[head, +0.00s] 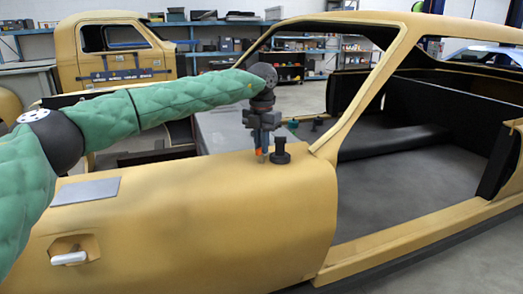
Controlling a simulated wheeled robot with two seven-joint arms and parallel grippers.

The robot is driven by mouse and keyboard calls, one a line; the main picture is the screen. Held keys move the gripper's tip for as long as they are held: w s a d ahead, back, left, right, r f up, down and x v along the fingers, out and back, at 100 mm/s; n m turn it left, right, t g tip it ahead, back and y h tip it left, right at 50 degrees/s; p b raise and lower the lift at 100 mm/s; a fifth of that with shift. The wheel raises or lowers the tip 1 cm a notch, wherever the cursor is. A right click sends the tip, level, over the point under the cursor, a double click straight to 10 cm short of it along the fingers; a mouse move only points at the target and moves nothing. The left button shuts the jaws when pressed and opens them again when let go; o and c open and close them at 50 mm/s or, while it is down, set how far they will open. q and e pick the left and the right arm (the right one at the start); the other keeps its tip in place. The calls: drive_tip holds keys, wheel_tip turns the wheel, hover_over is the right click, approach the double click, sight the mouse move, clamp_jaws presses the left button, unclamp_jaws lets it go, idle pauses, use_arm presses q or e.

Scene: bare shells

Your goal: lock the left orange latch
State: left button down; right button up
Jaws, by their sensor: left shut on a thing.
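The left orange latch (259,152) shows as a small orange piece on top of the tan car shell, near the base of the windshield pillar. My left gripper (262,155) comes down over it from above and is shut on it. The fingers hide much of the latch, so its turn cannot be told. A black knob-like post (280,152) stands just right of the gripper, close beside it. My right gripper is not in view.
The tan windshield pillar (352,105) rises right of the gripper. A grey flat plate (87,191) lies on the shell at left. Small dark and green parts (317,124) sit behind the gripper. A tan truck cab (115,55) and shelves stand at the back.

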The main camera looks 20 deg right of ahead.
use_arm(q)
drive_tip(key=shift+f+m+b, duration=0.15)
drive_tip(key=shift+m+b, duration=0.2)
drive_tip(key=shift+m, duration=0.55)
drive_tip(key=m, duration=0.2)
drive_tip(key=shift+m+b, duration=0.3)
drive_tip(key=shift+b, duration=0.05)
drive_tip(key=shift+m+b, duration=0.3)
drive_tip(key=shift+m, duration=1.2)
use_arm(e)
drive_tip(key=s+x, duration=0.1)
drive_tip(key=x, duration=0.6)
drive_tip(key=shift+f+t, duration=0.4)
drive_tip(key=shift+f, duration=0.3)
use_arm(q)
drive_tip(key=c, duration=1.4)
unclamp_jaws()
drive_tip(key=shift+c, duration=0.2)
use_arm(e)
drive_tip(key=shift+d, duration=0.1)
use_arm(q)
drive_tip(key=shift+r, duration=0.25)
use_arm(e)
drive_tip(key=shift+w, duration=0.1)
